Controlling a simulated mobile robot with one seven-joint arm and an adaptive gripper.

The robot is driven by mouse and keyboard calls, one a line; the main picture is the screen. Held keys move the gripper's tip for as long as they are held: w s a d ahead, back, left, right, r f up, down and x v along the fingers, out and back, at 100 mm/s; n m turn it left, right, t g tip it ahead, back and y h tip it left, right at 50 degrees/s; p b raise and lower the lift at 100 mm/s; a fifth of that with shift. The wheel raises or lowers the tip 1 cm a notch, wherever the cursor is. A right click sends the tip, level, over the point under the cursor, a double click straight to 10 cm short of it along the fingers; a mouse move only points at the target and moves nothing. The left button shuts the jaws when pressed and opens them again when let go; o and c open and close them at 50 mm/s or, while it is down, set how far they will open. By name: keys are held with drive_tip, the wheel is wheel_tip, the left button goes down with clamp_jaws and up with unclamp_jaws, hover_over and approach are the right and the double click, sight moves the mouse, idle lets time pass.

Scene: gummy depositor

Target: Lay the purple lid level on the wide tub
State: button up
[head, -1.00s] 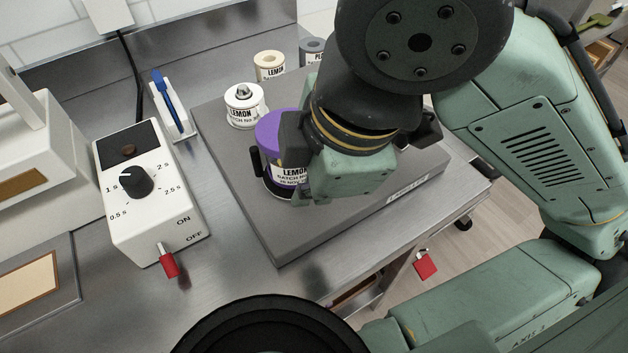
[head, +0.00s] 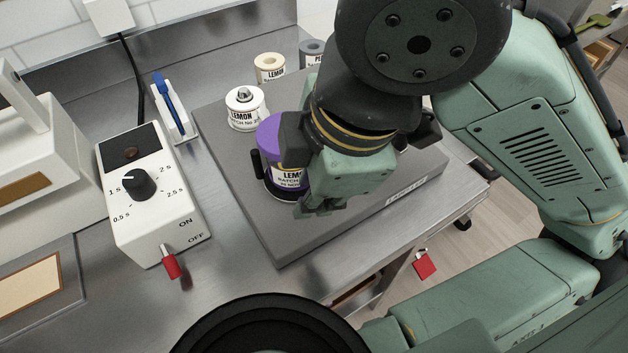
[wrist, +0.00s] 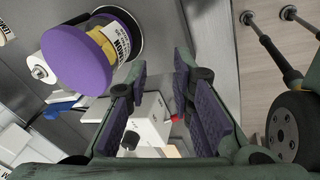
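The purple lid (head: 269,137) is on top of the wide tub (head: 284,176), which has a LEMON label and stands on the grey slab. In the wrist view the lid (wrist: 77,60) faces the camera and covers the tub's mouth; a yellow band and the label (wrist: 122,36) show beyond it. The lid looks about level, but my gripper hides its right side in the head view, and I cannot tell whether it sits flush all round. My gripper (wrist: 161,80) is open, with nothing between its pads. It is just to the right of the tub in the head view.
A white lidded LEMON jar (head: 245,107) stands behind the tub, with a cream-topped jar (head: 269,68) and a grey-topped jar (head: 312,50) farther back. A dial box (head: 148,195) and a blue-handled tool (head: 169,98) are left. The slab's front (head: 290,235) is clear.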

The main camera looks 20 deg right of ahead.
drive_tip(key=shift+r, duration=0.1)
drive_tip(key=v, duration=1.2)
idle(0.4)
